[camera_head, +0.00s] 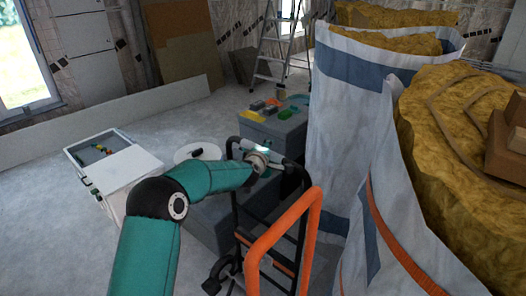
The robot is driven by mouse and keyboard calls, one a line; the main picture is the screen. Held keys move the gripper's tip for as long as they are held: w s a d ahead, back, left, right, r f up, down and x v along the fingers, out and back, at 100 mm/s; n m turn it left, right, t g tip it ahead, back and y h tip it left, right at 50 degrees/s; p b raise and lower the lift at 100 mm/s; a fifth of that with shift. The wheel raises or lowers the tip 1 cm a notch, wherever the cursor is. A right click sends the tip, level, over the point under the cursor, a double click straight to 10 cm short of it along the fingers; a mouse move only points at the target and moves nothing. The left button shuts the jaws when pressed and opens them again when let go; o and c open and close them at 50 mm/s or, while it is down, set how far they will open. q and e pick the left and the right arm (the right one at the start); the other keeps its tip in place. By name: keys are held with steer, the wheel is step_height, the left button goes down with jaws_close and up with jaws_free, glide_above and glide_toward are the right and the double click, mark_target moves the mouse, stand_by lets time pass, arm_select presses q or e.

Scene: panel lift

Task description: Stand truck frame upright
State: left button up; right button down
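The truck frame (238,222) is a dark tubular frame with crossbars, low in the middle of the head view. An orange tube loop (283,228) rises in front of it on the right; I cannot tell for sure if it is joined to the frame. My green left arm reaches in from the bottom left. My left gripper (268,163) is at the upper end of the dark frame, close to it or touching it. Its fingers are too small and covered to read. My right gripper does not show.
Large white bags of yellow insulation (345,130) crowd the right side. A grey box (282,128) with small items stands behind the frame. A white open case (118,165) lies on the left. A stepladder (279,45) stands at the back. The left floor is mostly clear.

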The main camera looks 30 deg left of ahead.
arm_select(q)
steer(key=shift+s+r, duration=0.15)
steer(key=shift+s, duration=0.05)
steer(key=shift+s, duration=0.1)
steer(key=v, duration=1.1)
steer(key=shift+s, duration=0.35)
